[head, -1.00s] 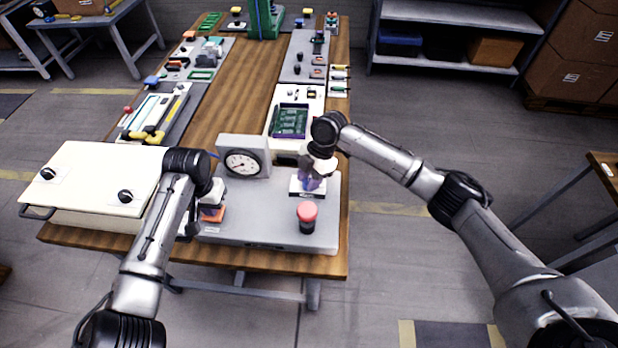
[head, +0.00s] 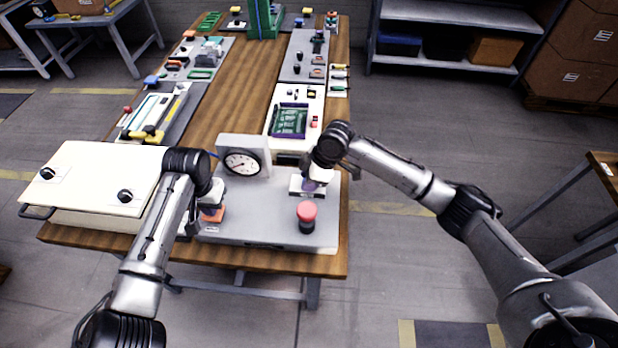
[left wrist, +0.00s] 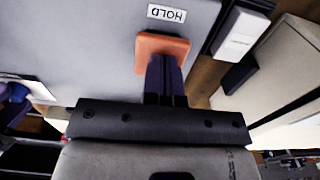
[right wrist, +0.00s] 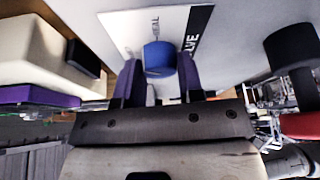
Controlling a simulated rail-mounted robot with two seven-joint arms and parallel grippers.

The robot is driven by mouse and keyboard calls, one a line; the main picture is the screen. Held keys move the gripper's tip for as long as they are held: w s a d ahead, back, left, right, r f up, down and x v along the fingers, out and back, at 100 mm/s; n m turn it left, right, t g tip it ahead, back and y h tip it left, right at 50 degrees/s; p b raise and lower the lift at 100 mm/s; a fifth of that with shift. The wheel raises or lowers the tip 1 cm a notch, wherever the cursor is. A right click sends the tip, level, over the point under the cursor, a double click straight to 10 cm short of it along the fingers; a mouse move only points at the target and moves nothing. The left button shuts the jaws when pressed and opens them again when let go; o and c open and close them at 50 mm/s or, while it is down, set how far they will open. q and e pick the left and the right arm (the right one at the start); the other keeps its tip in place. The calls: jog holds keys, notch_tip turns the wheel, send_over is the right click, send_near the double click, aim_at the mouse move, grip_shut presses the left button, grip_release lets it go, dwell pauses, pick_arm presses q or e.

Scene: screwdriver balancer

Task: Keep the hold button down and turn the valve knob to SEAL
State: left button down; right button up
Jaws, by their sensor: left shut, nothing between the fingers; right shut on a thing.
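The orange hold button (left wrist: 160,50) is beside the HOLD label (left wrist: 167,14) in the left wrist view. My left gripper (left wrist: 165,70) is shut, with its dark fingertips against the button; in the head view it is at the left of the grey panel (head: 265,225). The blue valve knob (right wrist: 159,58) is between the purple fingers of my right gripper (right wrist: 157,72), which is shut on it. The knob sits on a black and white label plate (right wrist: 140,30) whose words are partly hidden. In the head view my right gripper (head: 312,184) hides the knob.
A red mushroom button (head: 306,212) stands at the front right of the panel. A gauge (head: 242,162) stands at the panel's back left. A cream box (head: 90,175) is to the left. A tray with a green board (head: 289,120) lies behind the panel.

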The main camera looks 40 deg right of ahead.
jog(key=m, duration=0.2)
jog(key=m+t+h, duration=0.1)
jog(key=m, duration=0.2)
jog(key=shift+m+t, duration=0.3)
jog(key=m+h, duration=0.1)
jog(key=m, duration=0.1)
jog(key=m+h, duration=0.1)
jog(key=m, duration=0.1)
jog(key=shift+a+m+t, duration=0.1)
jog(key=shift+m+t, duration=0.2)
jog(key=shift+m, duration=0.3)
jog(key=o, duration=0.9)
jog(key=shift+s, duration=0.1)
jog(key=v, duration=1.2)
jog(key=shift+a, duration=0.2)
